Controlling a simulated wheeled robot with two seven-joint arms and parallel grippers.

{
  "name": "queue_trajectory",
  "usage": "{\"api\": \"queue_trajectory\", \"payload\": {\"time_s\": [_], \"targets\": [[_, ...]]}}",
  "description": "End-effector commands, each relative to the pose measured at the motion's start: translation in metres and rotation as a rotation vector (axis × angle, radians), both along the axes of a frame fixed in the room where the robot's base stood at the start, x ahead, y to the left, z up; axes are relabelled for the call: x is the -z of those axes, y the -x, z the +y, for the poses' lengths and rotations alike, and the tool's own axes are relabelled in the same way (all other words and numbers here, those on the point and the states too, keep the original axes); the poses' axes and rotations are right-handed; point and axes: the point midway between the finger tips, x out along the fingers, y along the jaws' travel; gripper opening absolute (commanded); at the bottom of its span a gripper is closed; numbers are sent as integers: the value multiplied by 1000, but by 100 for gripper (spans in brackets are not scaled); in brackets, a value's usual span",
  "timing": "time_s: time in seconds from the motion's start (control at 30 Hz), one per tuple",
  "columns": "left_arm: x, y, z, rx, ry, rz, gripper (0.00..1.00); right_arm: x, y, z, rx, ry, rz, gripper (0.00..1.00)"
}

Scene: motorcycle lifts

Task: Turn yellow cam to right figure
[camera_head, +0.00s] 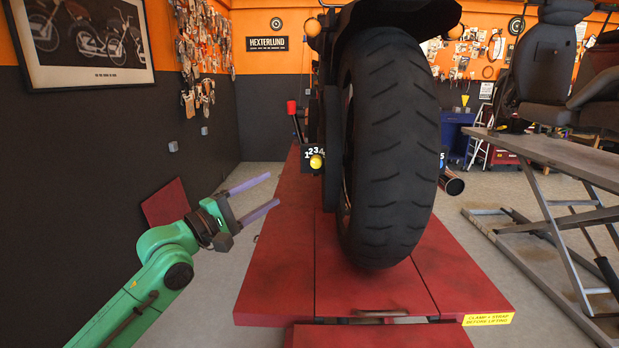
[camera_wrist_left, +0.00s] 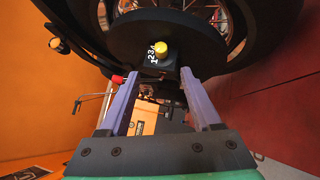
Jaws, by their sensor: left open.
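The yellow cam (camera_head: 316,161) is a small round yellow knob on a black block (camera_head: 308,150) with white figures 1 2 3 4, left of the rear tyre. In the left wrist view the yellow cam (camera_wrist_left: 160,53) is just above the gap between my fingertips, and the figures run beside it. Which figure the cam points at is too small to tell. My left gripper (camera_head: 274,189) is open and empty, its purple fingers pointing right toward the cam, apart from it and a little lower. It also shows in the left wrist view (camera_wrist_left: 159,73). My right gripper is not in view.
A motorcycle's big rear tyre (camera_head: 390,150) stands on the red lift (camera_head: 275,255). A red-tipped lever (camera_head: 292,108) rises left of the block. Another lift (camera_head: 540,150) stands at right. The grey floor between my left arm and the red lift is clear.

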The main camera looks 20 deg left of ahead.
Motion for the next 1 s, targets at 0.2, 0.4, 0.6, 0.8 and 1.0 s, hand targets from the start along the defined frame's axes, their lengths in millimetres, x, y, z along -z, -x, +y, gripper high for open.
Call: {"api": "queue_trajectory", "payload": {"time_s": [0.2, 0.4, 0.6, 0.8, 1.0], "targets": [[-16, -38, -21, -1, 6, -1, 65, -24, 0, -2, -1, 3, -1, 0], [-24, -85, -48, -2, 0, -2, 65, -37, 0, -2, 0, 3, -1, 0], [-27, -115, -65, -2, -3, 0, 65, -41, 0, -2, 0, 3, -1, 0], [-26, -121, -68, -3, -4, 0, 65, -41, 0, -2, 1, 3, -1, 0], [-26, -120, -68, -3, -4, 0, 31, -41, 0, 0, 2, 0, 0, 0]]}}
